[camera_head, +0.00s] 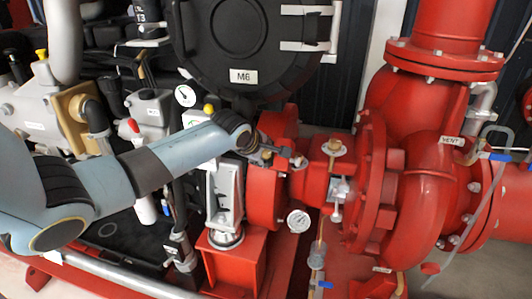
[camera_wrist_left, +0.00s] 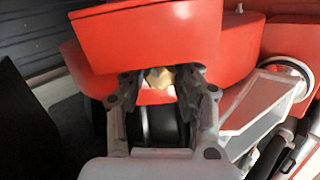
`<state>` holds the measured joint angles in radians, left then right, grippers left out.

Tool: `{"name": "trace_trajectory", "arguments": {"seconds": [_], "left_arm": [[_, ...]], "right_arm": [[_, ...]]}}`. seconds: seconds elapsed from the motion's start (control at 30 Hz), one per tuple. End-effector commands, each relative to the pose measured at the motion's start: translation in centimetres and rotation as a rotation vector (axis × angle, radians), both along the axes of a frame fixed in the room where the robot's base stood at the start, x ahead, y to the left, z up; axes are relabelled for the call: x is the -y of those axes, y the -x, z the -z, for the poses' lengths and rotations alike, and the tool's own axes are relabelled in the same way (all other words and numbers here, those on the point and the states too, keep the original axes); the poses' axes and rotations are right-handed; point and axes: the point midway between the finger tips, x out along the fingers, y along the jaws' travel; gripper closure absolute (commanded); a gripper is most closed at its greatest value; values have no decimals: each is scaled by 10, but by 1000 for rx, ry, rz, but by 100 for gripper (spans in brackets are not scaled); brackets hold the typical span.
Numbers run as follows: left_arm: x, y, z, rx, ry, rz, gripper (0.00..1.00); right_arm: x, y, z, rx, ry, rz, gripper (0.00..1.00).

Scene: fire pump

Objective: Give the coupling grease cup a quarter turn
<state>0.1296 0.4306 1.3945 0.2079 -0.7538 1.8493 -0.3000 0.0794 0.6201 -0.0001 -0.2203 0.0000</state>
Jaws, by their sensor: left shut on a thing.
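The coupling grease cup (camera_wrist_left: 159,77) is a small brass piece in the left wrist view, partly hidden by the fingertips and under the edge of a red housing. My left gripper (camera_wrist_left: 160,84) is shut on it, one finger on each side. In the head view my left arm comes in from the left, and its gripper (camera_head: 284,154) reaches the red coupling housing (camera_head: 267,195) beside the pump. The cup is hard to make out there. My right gripper is in neither view.
The red pump (camera_head: 400,150) stands right of the gripper, with a brass fitting (camera_head: 334,147) on top of its bearing part. A pressure gauge (camera_head: 299,221) sits below. A black round cover marked M6 (camera_head: 243,40) is close behind my wrist.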

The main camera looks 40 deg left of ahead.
Motion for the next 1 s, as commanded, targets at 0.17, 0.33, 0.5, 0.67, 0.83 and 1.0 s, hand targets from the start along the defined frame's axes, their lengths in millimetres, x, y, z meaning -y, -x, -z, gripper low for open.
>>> {"name": "trace_trajectory", "arguments": {"seconds": [0.17,0.33,0.5,0.67,0.83,1.0], "left_arm": [[0,0,-3,-31,-51,55,100],[0,0,-3,-73,-126,135,100],[1,0,-3,-113,-199,214,100],[0,0,-2,-144,-257,273,100],[0,0,-1,-166,-296,315,100],[0,0,-1,-174,-313,333,100]], "right_arm": [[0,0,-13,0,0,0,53],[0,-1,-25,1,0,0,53],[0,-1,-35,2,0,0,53],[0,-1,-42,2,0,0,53],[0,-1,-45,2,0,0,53],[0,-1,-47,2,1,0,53]]}}
